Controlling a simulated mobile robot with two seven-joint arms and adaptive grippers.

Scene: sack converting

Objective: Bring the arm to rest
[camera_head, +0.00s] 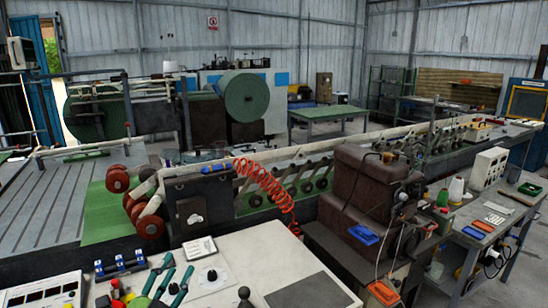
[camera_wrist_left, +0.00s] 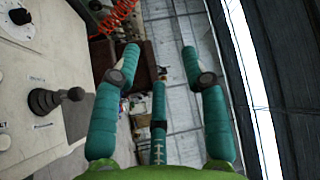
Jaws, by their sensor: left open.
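My left gripper (camera_head: 172,273) is at the bottom of the head view, over the left part of a pale control desk (camera_head: 248,255). Its teal fingers point up and away and are spread apart. In the left wrist view the gripper (camera_wrist_left: 160,66) shows three teal fingers with nothing between them. The green palm is at the bottom edge of that view. The gripper holds nothing. I cannot tell its exact height above the desk. My right gripper is not in either view.
Black joysticks (camera_head: 245,298) stand on the desk near the gripper; one also shows in the left wrist view (camera_wrist_left: 44,101). Blue-topped switches (camera_head: 120,266) are to its left. A red coiled hose (camera_head: 268,188) hangs behind the desk. A long conveyor machine lies beyond.

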